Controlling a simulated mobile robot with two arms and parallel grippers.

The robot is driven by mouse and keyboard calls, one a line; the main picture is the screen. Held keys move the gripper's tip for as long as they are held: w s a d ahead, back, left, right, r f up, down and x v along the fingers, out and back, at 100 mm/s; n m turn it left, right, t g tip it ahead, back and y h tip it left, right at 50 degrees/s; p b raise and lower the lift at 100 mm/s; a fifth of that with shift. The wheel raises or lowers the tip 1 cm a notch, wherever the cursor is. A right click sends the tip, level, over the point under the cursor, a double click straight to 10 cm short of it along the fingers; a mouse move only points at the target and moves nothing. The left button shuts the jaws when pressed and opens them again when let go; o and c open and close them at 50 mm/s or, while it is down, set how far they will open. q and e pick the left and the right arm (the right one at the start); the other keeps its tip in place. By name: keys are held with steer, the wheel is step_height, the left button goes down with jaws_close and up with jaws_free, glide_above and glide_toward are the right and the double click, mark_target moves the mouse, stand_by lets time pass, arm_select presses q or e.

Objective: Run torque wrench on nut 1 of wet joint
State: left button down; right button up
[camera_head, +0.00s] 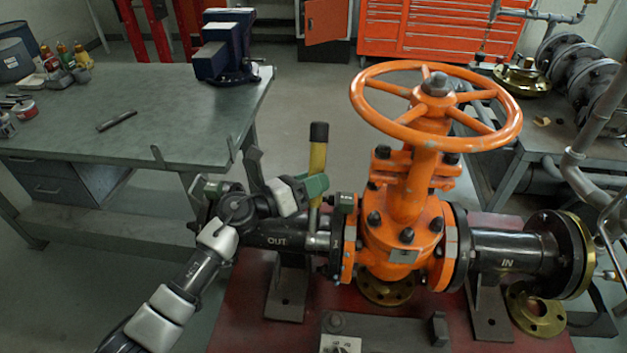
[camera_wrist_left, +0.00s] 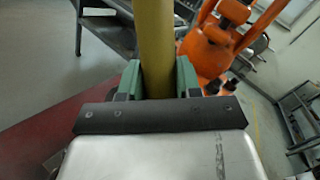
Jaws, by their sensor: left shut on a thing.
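My left gripper (camera_head: 316,186) is shut on the torque wrench (camera_head: 318,158), a yellow bar with a black grip at its top. It holds the wrench near upright, just left of the orange gate valve (camera_head: 408,235). In the left wrist view the green fingers close on both sides of the yellow bar (camera_wrist_left: 155,45). The wrench's lower end runs down behind the gripper by the flanged joint (camera_head: 347,245) on the OUT side. I cannot tell whether it sits on a nut, nor which nut is number 1. My right gripper is not in view.
The orange handwheel (camera_head: 437,105) stands high, right of the wrench. The IN pipe (camera_head: 507,255) runs right from the valve. A workbench (camera_head: 150,125) with a blue vise (camera_head: 226,50) is at the back left. Floor between bench and valve is free.

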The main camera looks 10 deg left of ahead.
arm_select(q)
steer(key=shift+a+r, duration=0.15)
steer(key=shift+a, duration=0.1)
stand_by(0.8)
